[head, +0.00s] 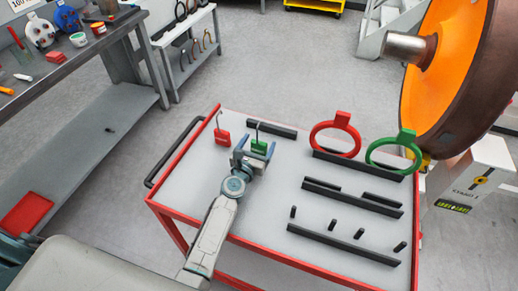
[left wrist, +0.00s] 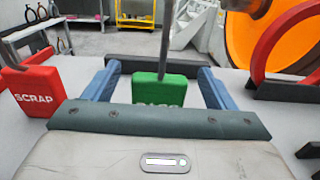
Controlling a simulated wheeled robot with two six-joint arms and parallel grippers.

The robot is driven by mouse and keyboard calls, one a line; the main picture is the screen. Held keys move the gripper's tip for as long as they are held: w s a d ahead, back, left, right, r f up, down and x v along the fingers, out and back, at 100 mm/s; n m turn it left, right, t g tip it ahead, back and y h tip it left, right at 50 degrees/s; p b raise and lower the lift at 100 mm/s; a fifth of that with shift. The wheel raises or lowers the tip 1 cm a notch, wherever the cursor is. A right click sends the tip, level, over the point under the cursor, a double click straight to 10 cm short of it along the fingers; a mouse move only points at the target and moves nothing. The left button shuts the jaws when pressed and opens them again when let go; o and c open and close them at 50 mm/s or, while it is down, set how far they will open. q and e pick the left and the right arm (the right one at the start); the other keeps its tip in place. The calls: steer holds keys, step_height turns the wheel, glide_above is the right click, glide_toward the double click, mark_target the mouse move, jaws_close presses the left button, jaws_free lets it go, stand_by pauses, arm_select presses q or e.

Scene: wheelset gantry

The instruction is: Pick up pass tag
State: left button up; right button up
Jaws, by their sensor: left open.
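The pass tag is a small green block (head: 259,147) with a thin hook rising from it, on the red-framed cart's grey top. In the left wrist view the green pass tag (left wrist: 158,89) stands between the two blue fingers, its lower lettering partly hidden by my gripper. My left gripper (head: 255,146) is open around the tag, with a gap on both sides. It also shows in the left wrist view (left wrist: 158,88). The red scrap tag (head: 222,136) stands to the left, outside the fingers, and reads SCRAP in the left wrist view (left wrist: 33,90). My right gripper is not in view.
A dark bar (head: 272,130) lies behind the tags. Red (head: 336,133) and green (head: 393,150) rings stand in a slotted rack at the right. More black racks (head: 352,197) lie in front. A large orange-faced wheel (head: 447,80) overhangs the cart's back right corner.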

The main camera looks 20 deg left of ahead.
arm_select(q)
steer(key=shift+w, duration=0.95)
steer(key=shift+s, duration=0.1)
steer(key=shift+c, duration=0.5)
steer(key=c, duration=1)
steer(key=shift+r, duration=0.1)
